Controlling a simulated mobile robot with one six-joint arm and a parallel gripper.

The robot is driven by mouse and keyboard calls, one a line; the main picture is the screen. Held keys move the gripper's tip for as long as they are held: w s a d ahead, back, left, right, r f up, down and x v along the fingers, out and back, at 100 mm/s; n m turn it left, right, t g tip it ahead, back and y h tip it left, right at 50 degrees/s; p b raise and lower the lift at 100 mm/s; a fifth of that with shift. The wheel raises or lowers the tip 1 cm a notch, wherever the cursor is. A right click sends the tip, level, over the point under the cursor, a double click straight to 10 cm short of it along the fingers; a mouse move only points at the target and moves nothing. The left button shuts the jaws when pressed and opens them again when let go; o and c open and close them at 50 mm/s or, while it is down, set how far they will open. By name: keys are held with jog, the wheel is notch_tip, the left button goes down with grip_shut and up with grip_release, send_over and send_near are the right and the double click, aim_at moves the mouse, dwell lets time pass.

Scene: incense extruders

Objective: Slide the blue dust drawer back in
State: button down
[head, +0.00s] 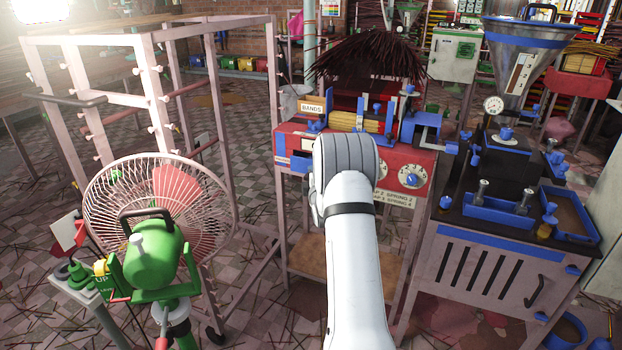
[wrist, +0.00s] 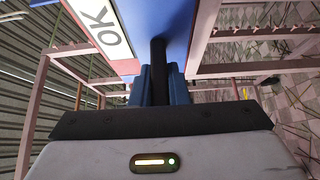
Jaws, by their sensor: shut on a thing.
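In the wrist view my gripper (wrist: 160,76) is shut on a black bar-like handle (wrist: 158,52). The handle stands out from a blue face (wrist: 165,18), which looks like the blue dust drawer. A white label reading "OK" (wrist: 104,32) is beside it, at the left. In the head view my arm's white links cover the middle of the red bench machine (head: 295,140), and my gripper is hidden there. Blue parts (head: 300,163) show at the machine's left front. How far the drawer stands out cannot be told.
A white fan with a green motor (head: 150,255) stands at the left, before a pale pink rack (head: 150,85). A dark machine with a funnel (head: 515,60) stands close on the right. Incense sticks (head: 367,55) fan out above the red machine. Littered tiled floor shows between them.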

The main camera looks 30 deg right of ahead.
jog(key=shift+w+d+b, duration=0.85)
jog(key=shift+w+d, duration=0.15)
jog(key=shift+d, duration=0.2)
jog(key=c, duration=1.3)
grip_release()
jog(key=shift+o, duration=0.3)
jog(key=o, duration=1.2)
jog(key=shift+o, duration=0.2)
jog(key=s+a+b, duration=0.5)
jog(key=s+a, duration=0.1)
jog(key=a, duration=0.2)
jog(key=shift+s+a, duration=0.3)
jog(key=shift+s, duration=0.1)
